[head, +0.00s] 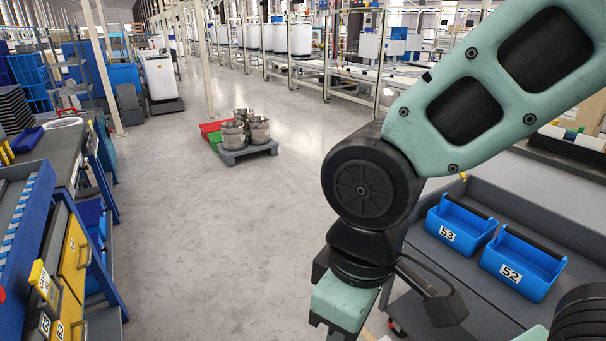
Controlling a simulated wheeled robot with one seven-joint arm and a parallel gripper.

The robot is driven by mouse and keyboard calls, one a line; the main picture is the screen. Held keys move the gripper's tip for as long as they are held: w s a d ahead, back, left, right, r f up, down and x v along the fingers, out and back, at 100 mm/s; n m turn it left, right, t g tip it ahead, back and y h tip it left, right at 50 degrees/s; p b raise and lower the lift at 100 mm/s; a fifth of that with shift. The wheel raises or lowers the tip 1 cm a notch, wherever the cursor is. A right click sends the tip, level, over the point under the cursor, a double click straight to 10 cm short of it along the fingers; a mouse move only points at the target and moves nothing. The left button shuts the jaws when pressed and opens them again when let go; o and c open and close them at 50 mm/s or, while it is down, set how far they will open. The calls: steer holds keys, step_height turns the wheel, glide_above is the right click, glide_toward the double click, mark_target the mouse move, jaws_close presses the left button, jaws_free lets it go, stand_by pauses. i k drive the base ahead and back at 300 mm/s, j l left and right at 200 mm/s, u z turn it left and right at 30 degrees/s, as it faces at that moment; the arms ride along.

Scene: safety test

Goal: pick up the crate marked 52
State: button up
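The blue crate marked 52 (522,262) stands on the grey cart (428,243) at the right. It has an open top, a dark bar handle across it and a white label on its front. A like blue crate marked 53 (461,224) stands just to its left, with a small gap between them. My arm reaches down from the upper right, left of the crates. At its lower end is my gripper (340,318), cut by the bottom edge; its fingertips do not show clearly. It is apart from both crates.
A workbench (32,145) with blue and yellow bins lines the left side. A pallet (246,152) with several buckets stands on the floor further off. The grey floor (190,240) between bench and cart is clear. The cart has raised side walls.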

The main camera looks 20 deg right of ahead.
mark_target(529, 268)
steer(key=i+l+u, duration=0.1)
steer(key=i+u, duration=0.25)
steer(key=i, duration=1.3)
steer(key=i+l+z, duration=0.1)
steer(key=i+z, duration=0.2)
steer(key=i, duration=0.2)
steer(key=i+z, duration=0.3)
steer(key=i, duration=0.25)
steer(key=i+j+z, duration=0.1)
steer(key=i+z, duration=0.2)
steer(key=i, duration=0.2)
steer(key=i+j+z, duration=0.3)
steer(key=i, duration=0.2)
steer(key=i+z, duration=0.35)
steer(key=i, duration=0.15)
steer(key=i+z, duration=0.4)
steer(key=i, duration=0.15)
steer(key=i+j+z, duration=0.35)
steer(key=i, duration=0.15)
steer(key=l+z, duration=0.1)
steer(key=z, duration=3.55)
